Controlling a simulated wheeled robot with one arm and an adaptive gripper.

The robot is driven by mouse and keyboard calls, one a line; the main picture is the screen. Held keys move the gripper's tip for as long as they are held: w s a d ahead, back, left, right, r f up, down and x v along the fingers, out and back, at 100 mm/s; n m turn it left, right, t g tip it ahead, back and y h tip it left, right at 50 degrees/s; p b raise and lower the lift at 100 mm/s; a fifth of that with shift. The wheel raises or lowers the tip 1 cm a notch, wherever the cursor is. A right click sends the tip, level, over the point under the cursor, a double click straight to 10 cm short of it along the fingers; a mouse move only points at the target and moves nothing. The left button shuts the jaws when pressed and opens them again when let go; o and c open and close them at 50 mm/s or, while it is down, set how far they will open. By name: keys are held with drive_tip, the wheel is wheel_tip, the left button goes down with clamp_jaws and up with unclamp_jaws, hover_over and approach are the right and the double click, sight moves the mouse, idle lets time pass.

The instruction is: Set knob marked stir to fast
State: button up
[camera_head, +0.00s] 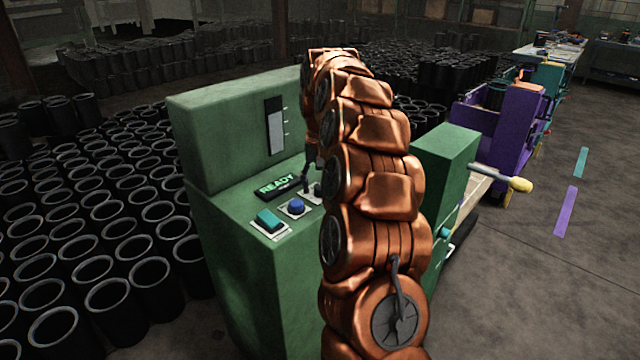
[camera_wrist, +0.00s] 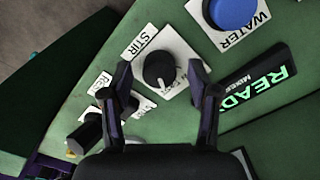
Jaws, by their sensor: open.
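The stir knob (camera_wrist: 158,68) is round and black, on a white plate marked STIR, on the green panel. A short pale mark shows on its lower part in the wrist view. Other lettering on the plate is partly hidden by the knob and a finger, and I cannot read the setting. My gripper (camera_wrist: 160,76) is open, with one finger on each side of the knob. Both fingers look apart from it; I cannot tell how deep they reach. In the head view my gripper (camera_head: 311,160) is small and dark over the panel, partly behind my copper arm.
A blue WATER button (camera_wrist: 234,10) and the READY display (camera_wrist: 262,84) lie to the right in the wrist view. Another black knob (camera_wrist: 90,130) stands at lower left. A teal switch (camera_head: 269,220) sits at the panel's front. The green housing (camera_head: 235,125) rises behind.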

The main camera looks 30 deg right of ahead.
sight(320, 187)
drive_tip(key=shift+r, duration=0.1)
drive_tip(key=shift+r, duration=3.65)
